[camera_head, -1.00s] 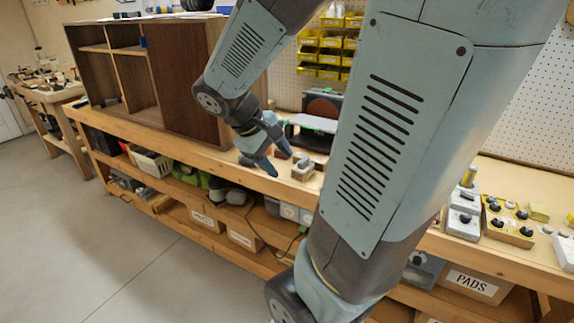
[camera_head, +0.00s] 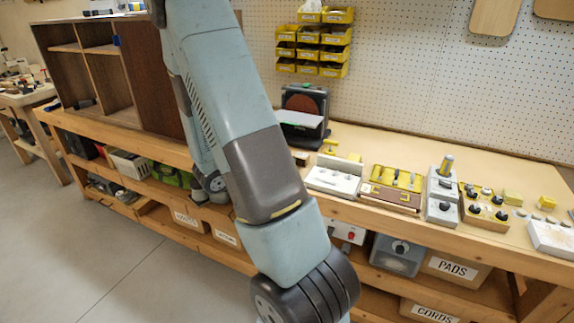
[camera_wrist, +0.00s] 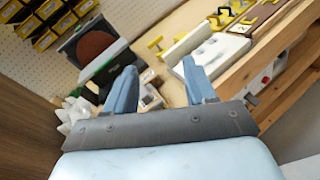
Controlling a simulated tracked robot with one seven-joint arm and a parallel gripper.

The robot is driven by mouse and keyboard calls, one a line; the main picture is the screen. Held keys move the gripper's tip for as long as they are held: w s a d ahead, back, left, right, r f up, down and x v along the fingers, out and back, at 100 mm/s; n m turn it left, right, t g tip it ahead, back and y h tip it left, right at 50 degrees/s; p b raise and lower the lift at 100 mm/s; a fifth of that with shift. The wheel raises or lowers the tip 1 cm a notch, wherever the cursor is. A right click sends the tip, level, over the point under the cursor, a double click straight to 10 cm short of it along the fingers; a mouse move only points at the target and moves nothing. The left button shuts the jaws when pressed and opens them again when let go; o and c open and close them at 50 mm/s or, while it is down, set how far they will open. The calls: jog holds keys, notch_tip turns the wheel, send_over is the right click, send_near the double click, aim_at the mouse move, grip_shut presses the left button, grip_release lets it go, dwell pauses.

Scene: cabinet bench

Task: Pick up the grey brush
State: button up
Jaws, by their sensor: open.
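My gripper (camera_wrist: 158,72) shows in the wrist view with its two blue fingers spread wide apart and nothing held between them. It is above the bench, pointing toward the back of it. Small pale and grey pieces (camera_wrist: 150,97) lie beyond and between the fingers, partly hidden by the left finger. I cannot tell whether one of them is the grey brush; I make out no brush clearly in either view. In the head view my arm hides the gripper and the bench part under it.
A disc sander (camera_head: 303,110) stands at the back of the bench (camera_head: 350,150), right of a brown cabinet (camera_head: 150,80). A white block (camera_head: 335,178), a yellow-and-brown tray (camera_head: 391,203) and several grey fixtures (camera_head: 443,187) line the bench to the right. Yellow bins (camera_head: 322,50) hang on the pegboard.

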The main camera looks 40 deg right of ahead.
jog(key=w+f+n+t, duration=0.6)
jog(key=f+n, duration=0.2)
jog(key=f, duration=0.2)
jog(key=shift+t, duration=0.4)
jog(key=x, duration=1.4)
jog(key=shift+s+d+f, duration=0.2)
jog(key=shift+d+f, duration=0.1)
jog(key=shift+d, duration=0.05)
jog(key=shift+c, duration=0.2)
grip_shut()
